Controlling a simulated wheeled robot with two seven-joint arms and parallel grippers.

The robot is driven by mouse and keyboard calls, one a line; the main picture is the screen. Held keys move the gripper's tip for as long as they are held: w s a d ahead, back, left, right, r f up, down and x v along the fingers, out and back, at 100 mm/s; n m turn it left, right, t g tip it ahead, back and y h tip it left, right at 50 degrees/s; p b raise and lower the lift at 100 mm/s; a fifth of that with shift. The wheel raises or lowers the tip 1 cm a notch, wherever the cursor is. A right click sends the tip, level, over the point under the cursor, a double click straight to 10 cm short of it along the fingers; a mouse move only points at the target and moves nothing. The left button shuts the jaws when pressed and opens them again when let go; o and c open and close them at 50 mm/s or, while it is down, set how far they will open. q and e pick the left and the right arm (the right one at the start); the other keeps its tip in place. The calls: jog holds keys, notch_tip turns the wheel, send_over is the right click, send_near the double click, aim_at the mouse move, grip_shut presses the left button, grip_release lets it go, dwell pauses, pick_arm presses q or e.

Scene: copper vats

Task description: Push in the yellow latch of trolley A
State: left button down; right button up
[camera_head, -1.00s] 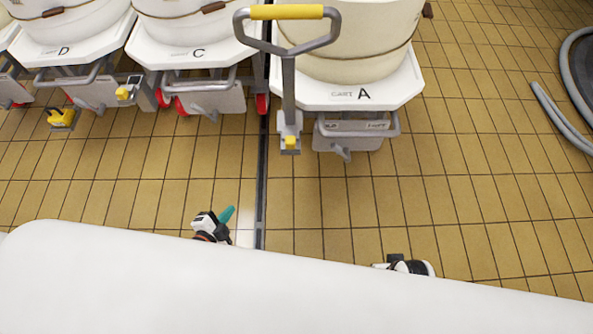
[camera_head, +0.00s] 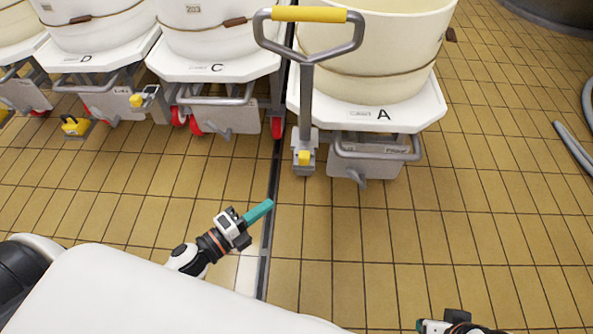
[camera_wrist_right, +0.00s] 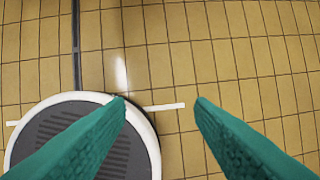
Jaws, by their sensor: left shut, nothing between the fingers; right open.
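Trolley A (camera_head: 368,116) is a white cart marked A that carries a cream vat. Its grey tow handle with a yellow grip (camera_head: 309,15) stands upright at its front left. The yellow latch (camera_head: 304,158) is a small yellow block at the foot of that handle. My left gripper (camera_head: 266,205) has teal fingers, shut and empty. It is apart from the latch, below and left of it in the head view. My right gripper shows at the bottom right of the head view (camera_head: 420,325).
Trolley C (camera_head: 212,66) and trolley D (camera_head: 85,59) stand left of trolley A, also bearing vats. Yellow parts (camera_head: 75,126) show low by D. A grey hose (camera_head: 575,142) lies at the right. The tiled floor before trolley A is clear, with a dark drain strip (camera_head: 270,220).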

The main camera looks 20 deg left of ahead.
pick_arm(q)
send_near(308, 162)
jog(key=w+d, duration=0.2)
jog(key=d, duration=0.2)
jog(key=shift+w+a+r+b, duration=0.1)
jog(key=shift+w+a+b, duration=0.25)
jog(key=shift+w, duration=0.45)
jog(key=shift+w+a+b, duration=0.2)
jog(key=shift+w+b, duration=0.1)
jog(key=shift+w, duration=0.45)
pick_arm(e)
jog(key=shift+w+a+r+t+y, duration=0.25)
jog(key=shift+w+t, duration=0.3)
jog(key=shift+w, duration=0.4)
jog(key=shift+w+a+r+t, duration=0.25)
jog(key=shift+w+t, duration=0.35)
jog(key=shift+w, duration=0.3)
jog(key=shift+w+a+r+t+y, duration=0.15)
jog(key=shift+w+a+t, duration=0.3)
jog(key=shift+w, duration=0.5)
jog(key=shift+d, duration=0.1)
pick_arm(q)
jog(key=shift+w+a+r, duration=0.1)
jog(key=shift+w+a, duration=0.1)
jog(key=shift+w, duration=0.4)
jog(key=shift+w+a, duration=0.2)
jog(key=shift+w, duration=0.4)
pick_arm(e)
jog(key=shift+r, duration=0.1)
